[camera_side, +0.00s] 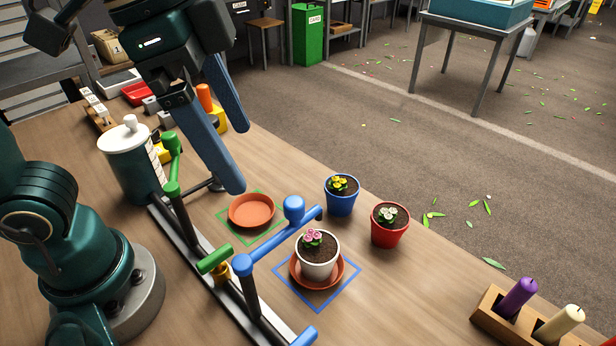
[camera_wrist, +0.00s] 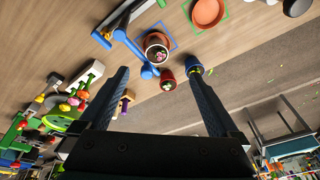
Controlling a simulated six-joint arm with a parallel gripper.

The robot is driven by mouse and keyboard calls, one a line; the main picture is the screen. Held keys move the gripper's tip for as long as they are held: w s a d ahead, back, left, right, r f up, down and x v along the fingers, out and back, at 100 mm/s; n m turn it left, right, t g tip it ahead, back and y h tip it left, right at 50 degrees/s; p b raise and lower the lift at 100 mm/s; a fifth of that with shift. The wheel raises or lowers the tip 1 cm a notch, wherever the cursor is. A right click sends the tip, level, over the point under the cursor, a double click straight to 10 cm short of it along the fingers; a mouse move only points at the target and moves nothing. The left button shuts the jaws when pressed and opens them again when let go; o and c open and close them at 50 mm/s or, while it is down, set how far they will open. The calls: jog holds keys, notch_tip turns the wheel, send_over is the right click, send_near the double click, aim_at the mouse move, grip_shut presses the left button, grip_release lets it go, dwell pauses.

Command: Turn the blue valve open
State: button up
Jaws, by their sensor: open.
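A blue bar handle (camera_side: 305,337), taken as the blue valve, sits low on the dark rail and is cut by the bottom edge of the side view. In the wrist view a blue bar (camera_wrist: 101,39) shows at upper left. A blue pipe arm (camera_side: 270,243) with a blue ball (camera_side: 293,208) reaches from its post past a white pot with pink flowers (camera_side: 318,262). The pot stands on a terracotta saucer inside a blue square. My gripper (camera_side: 236,158) is open and empty, in the air above the table, behind and apart from the blue parts.
A green bar handle (camera_side: 215,258) sits on a brass fitting beside the blue post. A green pipe (camera_side: 172,165), a lidded canister (camera_side: 130,160) and an empty saucer (camera_side: 252,211) are nearby. Blue (camera_side: 341,195) and red (camera_side: 389,224) pots stand right; a candle block (camera_side: 545,325) is front right.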

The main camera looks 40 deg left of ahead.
jog(key=d+m+g, duration=0.2)
jog(key=d+m, duration=0.3)
jog(key=d, duration=0.2)
jog(key=m+g+y, duration=0.1)
jog(key=m, duration=0.4)
send_near(297, 345)
notch_tip(297, 345, down, 8)
jog(key=shift+d+f, duration=0.15)
jog(key=shift+f, duration=0.1)
jog(key=c, duration=1.4)
